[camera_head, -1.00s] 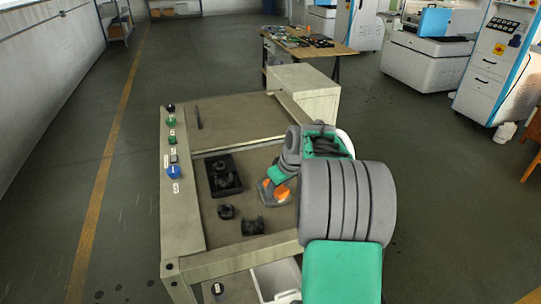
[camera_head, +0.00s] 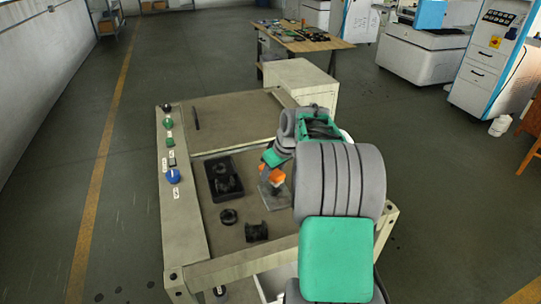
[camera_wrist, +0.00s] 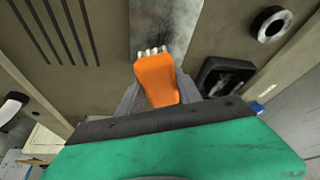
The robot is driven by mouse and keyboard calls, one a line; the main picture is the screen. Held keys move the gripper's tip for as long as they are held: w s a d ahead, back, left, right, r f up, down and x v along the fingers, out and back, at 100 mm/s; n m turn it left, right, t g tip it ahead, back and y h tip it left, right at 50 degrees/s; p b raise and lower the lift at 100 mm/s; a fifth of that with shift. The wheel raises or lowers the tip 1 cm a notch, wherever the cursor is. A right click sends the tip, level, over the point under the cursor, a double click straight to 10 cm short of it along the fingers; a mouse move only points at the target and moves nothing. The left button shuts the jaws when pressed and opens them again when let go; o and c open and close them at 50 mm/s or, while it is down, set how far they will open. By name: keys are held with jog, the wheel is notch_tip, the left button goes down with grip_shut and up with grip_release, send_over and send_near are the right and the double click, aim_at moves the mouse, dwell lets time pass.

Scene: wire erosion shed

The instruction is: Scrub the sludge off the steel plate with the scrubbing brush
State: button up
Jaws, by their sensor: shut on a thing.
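My gripper (camera_wrist: 157,94) is shut on the orange scrubbing brush (camera_wrist: 156,78), its grey fingers on either side of the handle. The brush also shows in the head view (camera_head: 270,173), partly hidden by my arm. Its pale bristles are over the steel plate (camera_wrist: 148,18), at a dark smudge of sludge (camera_wrist: 186,36). I cannot tell whether they touch. In the head view, the plate (camera_head: 275,198) lies on the bench's recessed bed, its right side hidden behind my arm.
The bench's raised rim (camera_head: 230,266) borders the bed. Buttons and a blue knob (camera_head: 173,176) line its left side.

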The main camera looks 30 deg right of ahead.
jog(key=shift+w+d+r+p, duration=0.15)
jog(key=shift+r+p, duration=0.3)
jog(key=shift+r, duration=0.45)
jog(key=shift+r+p, duration=1)
jog(key=shift+r, duration=0.65)
